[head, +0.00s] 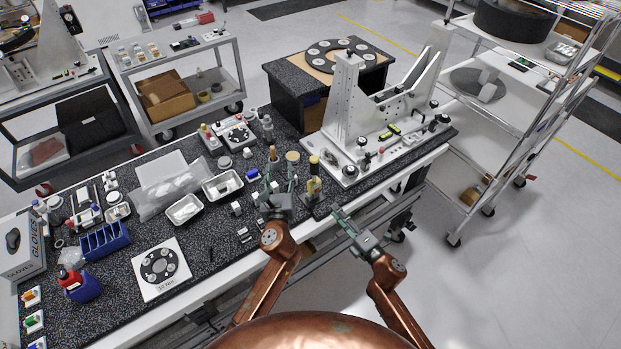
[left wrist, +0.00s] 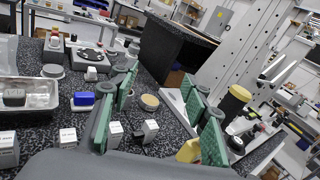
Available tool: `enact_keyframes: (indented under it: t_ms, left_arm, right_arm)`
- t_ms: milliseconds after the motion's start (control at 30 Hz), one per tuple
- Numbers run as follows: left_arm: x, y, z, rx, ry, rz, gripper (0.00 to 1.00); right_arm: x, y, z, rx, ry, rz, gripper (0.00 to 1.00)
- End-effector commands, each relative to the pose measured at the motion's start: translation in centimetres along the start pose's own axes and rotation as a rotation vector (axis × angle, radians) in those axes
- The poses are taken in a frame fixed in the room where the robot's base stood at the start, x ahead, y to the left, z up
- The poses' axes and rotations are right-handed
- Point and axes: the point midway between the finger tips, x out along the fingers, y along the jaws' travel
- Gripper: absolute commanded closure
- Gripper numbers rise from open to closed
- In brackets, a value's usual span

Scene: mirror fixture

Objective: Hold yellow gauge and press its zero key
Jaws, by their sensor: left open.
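A yellow block-like body (head: 314,187), which looks like the yellow gauge, stands near the bench's front edge, just right of my left gripper (head: 279,182). A dark upright with a yellow cap (head: 314,161) rises beside it. In the left wrist view a yellow part (left wrist: 188,151) is partly hidden behind the right green finger, and the yellow cap (left wrist: 239,93) shows beyond. The gauge's face and zero key cannot be made out. My left gripper is open, its green fingers apart and nothing held. My right gripper (head: 341,216) hangs off the bench's front edge, apart from the gauge.
A tall grey metal fixture (head: 347,110) stands on the right of the bench.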

Motion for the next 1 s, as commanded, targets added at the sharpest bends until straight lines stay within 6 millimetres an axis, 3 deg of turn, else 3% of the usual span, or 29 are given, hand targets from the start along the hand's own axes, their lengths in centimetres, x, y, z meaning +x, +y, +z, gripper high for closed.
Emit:
enact_keyframes:
  t_ms: [100,300,467,800,1000]
  left_arm:
    - [-1.9,-4.8,-0.2,0.059,0.001,-0.106,0.57]
    - [-3.9,-9.1,-0.3,0.12,-0.007,-0.206,0.57]
    - [-3.6,-10.2,-0.3,0.132,-0.011,-0.226,0.57]
    - [1.1,-11.2,-0.3,0.131,-0.01,-0.224,0.57]
    - [3.0,-11.5,-0.3,0.132,-0.011,-0.223,0.57]
  right_arm:
    - [0.0,0.0,0.0,0.0,0.0,0.0,0.71]
    - [0.0,0.0,0.0,0.0,0.0,0.0,0.71]
    - [0.0,0.0,0.0,0.0,0.0,0.0,0.71]
    - [0.0,0.0,0.0,0.0,0.0,0.0,0.71]
    - [0.0,0.0,0.0,0.0,0.0,0.0,0.71]
